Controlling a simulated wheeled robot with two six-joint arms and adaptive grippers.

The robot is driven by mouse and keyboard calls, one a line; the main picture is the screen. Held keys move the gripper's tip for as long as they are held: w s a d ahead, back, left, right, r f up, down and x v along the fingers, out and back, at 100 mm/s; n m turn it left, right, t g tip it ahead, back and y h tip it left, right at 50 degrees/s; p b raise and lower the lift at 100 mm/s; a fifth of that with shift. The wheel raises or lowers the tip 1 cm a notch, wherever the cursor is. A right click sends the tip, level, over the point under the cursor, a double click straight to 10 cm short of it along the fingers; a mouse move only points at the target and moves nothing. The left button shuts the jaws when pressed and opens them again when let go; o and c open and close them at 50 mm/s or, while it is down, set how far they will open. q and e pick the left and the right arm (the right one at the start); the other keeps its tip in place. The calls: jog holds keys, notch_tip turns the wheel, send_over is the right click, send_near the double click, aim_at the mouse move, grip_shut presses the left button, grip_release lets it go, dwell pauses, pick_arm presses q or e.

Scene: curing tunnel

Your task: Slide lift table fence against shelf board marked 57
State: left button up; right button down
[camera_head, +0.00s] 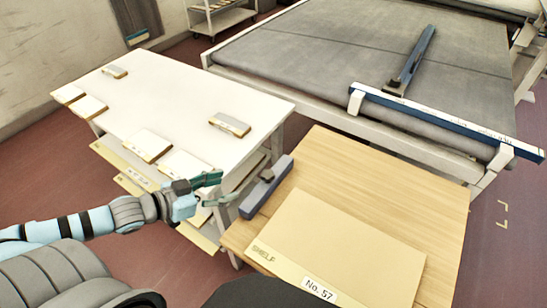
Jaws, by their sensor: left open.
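The tan shelf board (345,238) lies flat on the wooden lift table top (350,160), with a "SHELF" print and a "No. 57" label on its front edge. The blue-grey fence (262,193), with a dark knob on it, lies along the table's left side. A strip of bare wood shows between fence and board. My left gripper (221,188) is open, just left of the fence, with its fingertips close to it. Whether they touch it I cannot tell. My right gripper is not in view.
A white table (175,95) with several small blocks stands at the left. Behind the lift table is a grey conveyor bed (350,60) with a blue-and-white crossbar (440,118) over its near end. A shelved cart (220,18) stands at the back.

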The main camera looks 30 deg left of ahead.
pick_arm(q)
jog(key=b, duration=0.7)
send_near(266, 175)
jog(key=b+x, duration=0.1)
jog(key=x, duration=0.8)
jog(key=shift+s+a+r, duration=0.1)
grip_shut()
